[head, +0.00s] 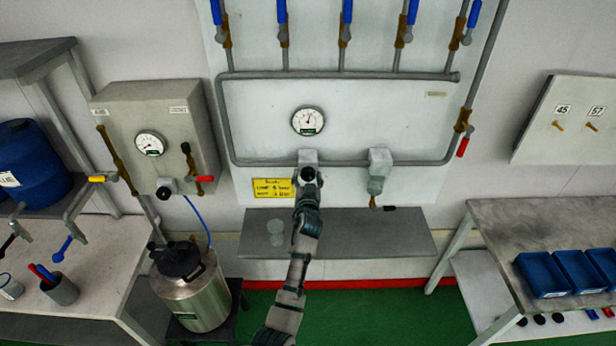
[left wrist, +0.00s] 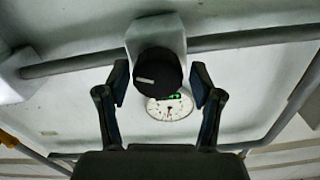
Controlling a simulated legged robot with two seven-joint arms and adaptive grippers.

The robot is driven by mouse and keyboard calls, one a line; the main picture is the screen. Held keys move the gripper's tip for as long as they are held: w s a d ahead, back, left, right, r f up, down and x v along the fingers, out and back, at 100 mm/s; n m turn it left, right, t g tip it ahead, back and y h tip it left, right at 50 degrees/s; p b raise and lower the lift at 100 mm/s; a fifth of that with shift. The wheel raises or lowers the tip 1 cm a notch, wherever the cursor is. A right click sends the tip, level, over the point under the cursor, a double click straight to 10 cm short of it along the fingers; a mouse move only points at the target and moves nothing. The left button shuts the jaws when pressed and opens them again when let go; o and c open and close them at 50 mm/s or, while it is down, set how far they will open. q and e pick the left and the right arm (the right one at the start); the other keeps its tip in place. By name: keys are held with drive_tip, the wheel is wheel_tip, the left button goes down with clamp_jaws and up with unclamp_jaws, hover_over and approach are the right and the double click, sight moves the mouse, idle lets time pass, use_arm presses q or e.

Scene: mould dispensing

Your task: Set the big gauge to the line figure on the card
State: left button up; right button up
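The big gauge (head: 308,121) is a round white dial on the pale wall panel, its needle pointing up and slightly right. It shows upside down in the left wrist view (left wrist: 170,107). Below it a grey regulator (head: 308,156) carries a black knob (left wrist: 158,75) with a white mark. The yellow card (head: 272,188) is left of the regulator; its small writing seems to have a line figure of 4, but it is hard to read. My left gripper (head: 308,181) is at the knob, its open fingers on either side with small gaps. My right gripper is out of view.
A second regulator (head: 379,170) hangs to the right on the same pipe. A smaller gauge (head: 150,144) is on a grey box at left. A shelf (head: 390,240) with a clear cup (head: 276,232) lies below. A steel canister (head: 192,296) stands at lower left.

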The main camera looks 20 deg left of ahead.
use_arm(q)
drive_tip(key=shift+w+d+f, duration=0.15)
drive_tip(key=shift+w, duration=0.25)
drive_tip(key=shift+s+r, duration=0.2)
drive_tip(key=shift+s, duration=0.05)
drive_tip(key=v, duration=1.1)
drive_tip(key=shift+s+d+f, duration=0.15)
drive_tip(key=shift+s+d, duration=0.05)
drive_tip(key=shift+d, duration=0.1)
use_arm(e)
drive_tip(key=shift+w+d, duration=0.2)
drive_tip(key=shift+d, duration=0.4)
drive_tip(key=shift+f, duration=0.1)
